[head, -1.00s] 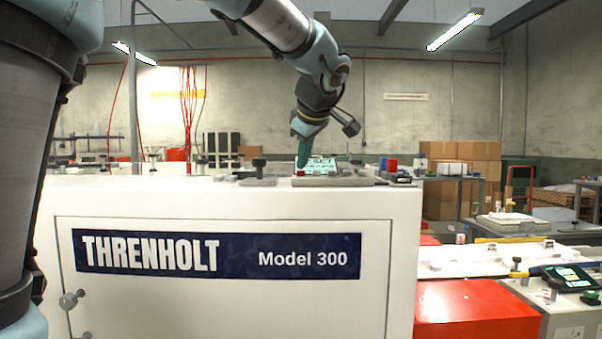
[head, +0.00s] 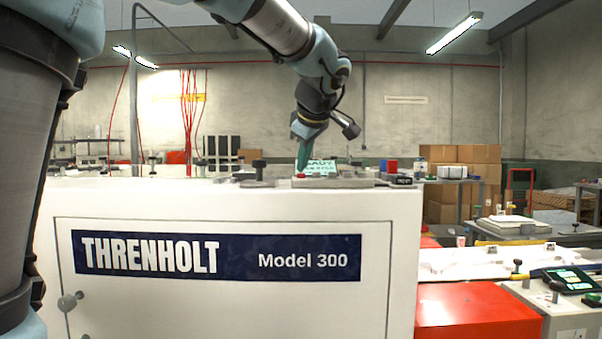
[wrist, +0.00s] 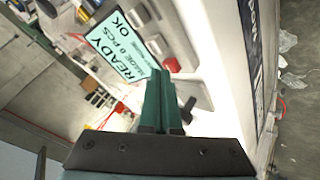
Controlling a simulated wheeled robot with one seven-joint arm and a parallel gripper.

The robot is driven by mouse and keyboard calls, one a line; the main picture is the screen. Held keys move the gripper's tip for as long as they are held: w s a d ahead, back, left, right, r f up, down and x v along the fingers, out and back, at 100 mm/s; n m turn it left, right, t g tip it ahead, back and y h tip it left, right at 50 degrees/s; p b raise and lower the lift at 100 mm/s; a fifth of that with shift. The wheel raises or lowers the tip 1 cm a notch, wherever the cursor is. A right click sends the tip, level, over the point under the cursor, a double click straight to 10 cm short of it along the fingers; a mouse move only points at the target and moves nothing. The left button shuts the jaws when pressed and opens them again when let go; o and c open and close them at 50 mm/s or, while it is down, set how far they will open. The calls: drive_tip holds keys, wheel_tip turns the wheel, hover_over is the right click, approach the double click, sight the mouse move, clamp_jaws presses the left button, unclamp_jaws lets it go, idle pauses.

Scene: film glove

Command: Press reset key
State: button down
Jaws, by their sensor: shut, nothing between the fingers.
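My gripper (head: 302,165) points down over the top of the white Threnholt machine (head: 240,205). Its green fingers are shut and empty. In the wrist view the shut fingers (wrist: 157,76) end close beside a red key (wrist: 172,65) on the machine's panel. I cannot tell whether they touch it. Grey keys (wrist: 157,44) lie in line with the red one. No label on the red key is legible.
A black knob (head: 259,165) stands on the machine top left of my gripper. Red and blue items (head: 388,165) stand to the right. A red-topped unit (head: 475,310) and a second touch panel (head: 568,279) are at lower right. The air above the machine top is open.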

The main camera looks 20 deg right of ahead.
sight(303, 178)
drive_tip(key=shift+r, duration=0.75)
drive_tip(key=shift+r+p, duration=0.1)
drive_tip(key=shift+p, duration=0.2)
wheel_tip(303, 178, up, 5)
drive_tip(key=p, duration=0.2)
drive_tip(key=shift+p, duration=0.3)
